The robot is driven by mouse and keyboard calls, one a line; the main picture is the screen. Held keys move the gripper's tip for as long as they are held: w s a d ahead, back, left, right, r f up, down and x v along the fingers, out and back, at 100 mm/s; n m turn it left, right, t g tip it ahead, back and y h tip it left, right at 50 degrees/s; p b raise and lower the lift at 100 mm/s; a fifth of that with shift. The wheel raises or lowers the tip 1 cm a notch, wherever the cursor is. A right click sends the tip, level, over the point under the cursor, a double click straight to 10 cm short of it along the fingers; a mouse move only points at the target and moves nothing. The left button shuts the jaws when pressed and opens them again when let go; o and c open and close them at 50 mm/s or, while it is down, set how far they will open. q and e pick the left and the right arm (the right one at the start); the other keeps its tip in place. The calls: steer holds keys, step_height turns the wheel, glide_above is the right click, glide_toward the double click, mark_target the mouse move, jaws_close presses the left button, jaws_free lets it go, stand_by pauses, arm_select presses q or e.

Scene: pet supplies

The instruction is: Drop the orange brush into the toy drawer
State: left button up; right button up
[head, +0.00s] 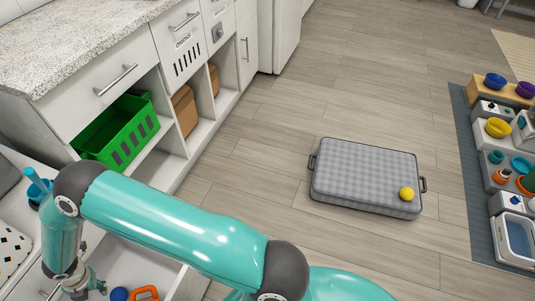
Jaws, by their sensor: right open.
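An open white drawer (140,262) is at the lower left, cut off by the bottom edge. A blue ball (119,294) and an orange item (146,293) with a loop-like outline lie in it. I cannot tell whether the orange item is the brush; no other clear orange brush shows. My right gripper (80,291) points down at the drawer's left part, left of the blue ball, partly cut off by the bottom edge. It is open, and nothing is seen held in it. My teal right arm hides part of the drawer. My left gripper is not in view.
A cabinet with a speckled counter (75,45) stands at the left, with a green crate (118,132) in a shelf. A grey pet bed (365,175) with a yellow ball (406,194) lies on open floor. Several bowls and toys stand at the right.

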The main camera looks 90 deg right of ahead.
step_height(320, 180, up, 12)
steer(key=s+d, duration=0.1)
steer(key=s, duration=0.1)
steer(key=shift+f, duration=0.15)
stand_by(0.5)
